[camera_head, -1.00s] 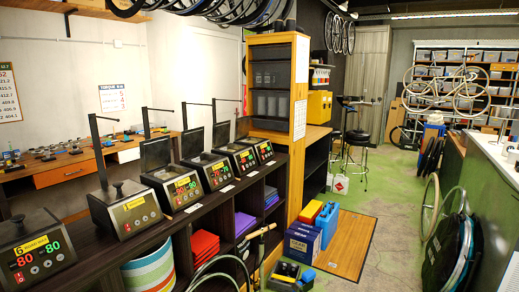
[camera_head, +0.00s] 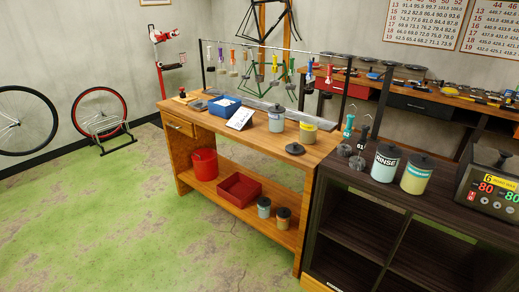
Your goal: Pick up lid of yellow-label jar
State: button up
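A jar with a yellow label (camera_head: 308,133) stands on the wooden workbench (camera_head: 240,130), near its right end. Its top looks uncovered, though it is small in the view. A round black lid (camera_head: 295,149) with a knob lies flat on the bench top in front of this jar, apart from it. A jar with a bluish label (camera_head: 276,119) stands to the left of the yellow-label jar. My gripper is not in view, so what it holds cannot be seen.
On the dark counter (camera_head: 440,203) at right stand a RINSE jar (camera_head: 385,163), another black-lidded jar (camera_head: 417,175) and a heater with a display (camera_head: 487,190). Green floor (camera_head: 100,220) at left is open.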

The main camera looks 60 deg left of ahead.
aim_at(294, 148)
jog(key=u, duration=1.9)
